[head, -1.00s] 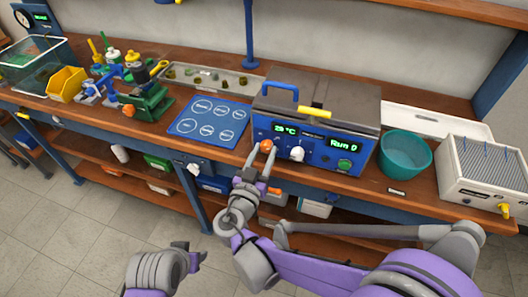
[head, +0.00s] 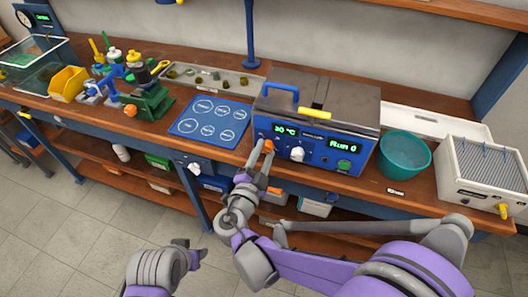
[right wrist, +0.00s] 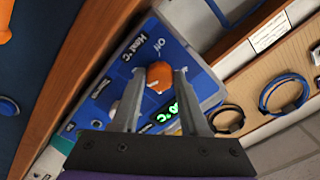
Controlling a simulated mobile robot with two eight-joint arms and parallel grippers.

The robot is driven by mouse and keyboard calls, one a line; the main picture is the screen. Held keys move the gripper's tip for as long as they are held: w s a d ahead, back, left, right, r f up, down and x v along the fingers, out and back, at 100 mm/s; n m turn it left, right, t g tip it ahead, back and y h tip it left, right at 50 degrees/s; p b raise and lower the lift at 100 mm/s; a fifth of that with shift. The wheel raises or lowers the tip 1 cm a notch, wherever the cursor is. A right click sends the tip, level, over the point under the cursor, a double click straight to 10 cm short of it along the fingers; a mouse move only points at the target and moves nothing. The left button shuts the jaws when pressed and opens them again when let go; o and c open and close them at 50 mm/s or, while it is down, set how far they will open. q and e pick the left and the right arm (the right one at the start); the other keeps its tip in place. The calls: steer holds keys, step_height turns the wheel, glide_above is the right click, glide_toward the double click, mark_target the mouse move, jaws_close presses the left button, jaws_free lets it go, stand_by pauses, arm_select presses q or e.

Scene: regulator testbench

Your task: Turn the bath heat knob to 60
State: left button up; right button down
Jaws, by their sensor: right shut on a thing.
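The bath (head: 330,105) is a blue-fronted unit with a grey lid on the bench. Its left display (head: 285,129) appears to read 30 °C and its right one reads Run 0. The orange heat knob (head: 268,146) is at the left of its front panel. In the right wrist view the knob (right wrist: 159,76) sits between the fingers, beside the label "Heat °C". My right gripper (head: 263,149) is shut on this knob; its fingers hide part of the panel. My left gripper (head: 193,252) is low in front of the bench, away from the bath; its jaw gap is unclear.
A white knob (head: 297,154) and a green button (head: 344,165) share the panel. A teal bowl (head: 404,156) and a white rack unit (head: 484,175) stand at right. A blue mat (head: 208,121) lies left of the bath. The floor in front is clear.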

steer(key=shift+m, duration=1.9)
steer(key=shift+c, duration=2.1)
jaws_free()
